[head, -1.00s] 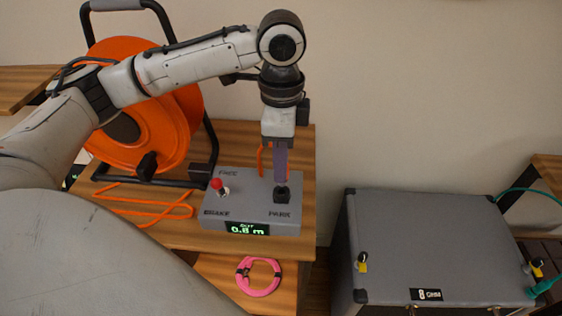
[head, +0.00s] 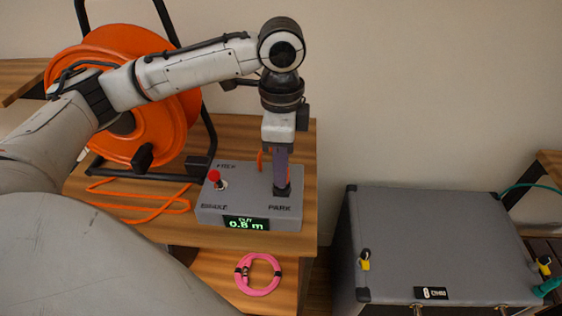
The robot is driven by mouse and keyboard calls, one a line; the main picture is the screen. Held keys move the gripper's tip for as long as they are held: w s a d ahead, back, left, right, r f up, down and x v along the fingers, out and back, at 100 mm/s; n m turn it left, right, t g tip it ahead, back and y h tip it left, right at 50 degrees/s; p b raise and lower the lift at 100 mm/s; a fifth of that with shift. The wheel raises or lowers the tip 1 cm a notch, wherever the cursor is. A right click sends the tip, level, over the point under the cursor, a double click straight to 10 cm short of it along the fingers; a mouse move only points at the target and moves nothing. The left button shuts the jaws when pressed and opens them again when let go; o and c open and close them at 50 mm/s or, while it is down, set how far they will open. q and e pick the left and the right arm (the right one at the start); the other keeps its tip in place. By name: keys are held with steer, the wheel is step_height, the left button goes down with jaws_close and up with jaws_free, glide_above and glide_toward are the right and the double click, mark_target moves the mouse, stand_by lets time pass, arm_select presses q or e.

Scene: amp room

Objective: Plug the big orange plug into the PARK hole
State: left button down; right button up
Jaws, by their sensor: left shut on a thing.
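I cannot tell how deep the plug sits. My right gripper is not in view.
An orange cable reel (head: 150,125) on a black frame stands at the back left, with loose orange cable (head: 150,208) in front. A red-topped lever (head: 214,176) is left on the box. A pink cable coil (head: 258,274) lies below. A grey amp (head: 430,240) stands at the right.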

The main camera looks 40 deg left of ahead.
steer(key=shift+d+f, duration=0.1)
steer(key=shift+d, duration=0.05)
arm_select(q)
steer(key=c, duration=1.5)
jaws_free()
steer(key=shift+r, duration=0.1)
step_height(320, 180, up, 9)
steer(key=shift+r+p, duration=0.2)
steer(key=shift+p, duration=0.55)
steer(key=shift+r, duration=0.4)
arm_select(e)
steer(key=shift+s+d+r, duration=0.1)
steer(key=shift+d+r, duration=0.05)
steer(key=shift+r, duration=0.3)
